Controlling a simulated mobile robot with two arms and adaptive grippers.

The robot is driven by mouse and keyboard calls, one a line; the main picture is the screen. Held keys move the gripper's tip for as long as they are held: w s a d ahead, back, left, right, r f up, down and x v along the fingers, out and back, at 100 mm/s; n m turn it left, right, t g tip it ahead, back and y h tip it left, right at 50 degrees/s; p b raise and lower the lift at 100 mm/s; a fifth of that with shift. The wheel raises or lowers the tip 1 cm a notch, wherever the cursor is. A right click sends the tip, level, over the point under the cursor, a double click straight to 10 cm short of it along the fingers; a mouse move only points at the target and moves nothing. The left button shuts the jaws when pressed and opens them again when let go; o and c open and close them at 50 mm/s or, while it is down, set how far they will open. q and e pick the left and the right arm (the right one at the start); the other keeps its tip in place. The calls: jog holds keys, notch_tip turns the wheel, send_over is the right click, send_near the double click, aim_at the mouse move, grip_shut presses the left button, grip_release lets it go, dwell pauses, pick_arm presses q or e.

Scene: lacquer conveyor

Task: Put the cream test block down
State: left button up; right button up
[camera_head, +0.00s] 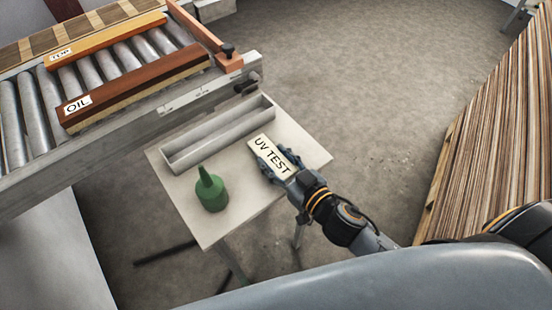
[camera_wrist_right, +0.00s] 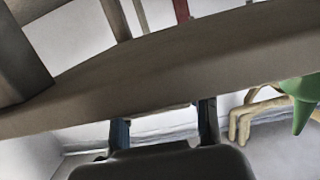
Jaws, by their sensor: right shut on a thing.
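The cream test block (camera_head: 272,156), marked "UV TEST", is at the right side of the small pale table in the head view. My right gripper (camera_head: 278,163) is shut on it, with fingers along its two long sides. Whether the block touches the tabletop or is held just above it, I cannot tell. In the right wrist view, two dark fingers of my right gripper (camera_wrist_right: 164,125) reach up from the bottom; the block is not clearly made out there. My left gripper is not in view.
The small table (camera_head: 232,219) also carries a grey trough (camera_head: 190,158) and a green bottle (camera_head: 211,191), left of the block. A roller conveyor (camera_head: 32,110) with labelled boards stands at upper left. A striped stack (camera_head: 495,120) stands at right. Bare tabletop lies around the block.

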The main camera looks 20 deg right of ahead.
jog(key=shift+f, duration=0.1)
jog(key=o, duration=1.1)
jog(key=shift+o, duration=0.2)
jog(key=shift+s, duration=0.15)
jog(key=b+v, duration=0.2)
jog(key=v, duration=0.9)
jog(key=shift+s+d, duration=0.15)
jog(key=shift+s, duration=0.15)
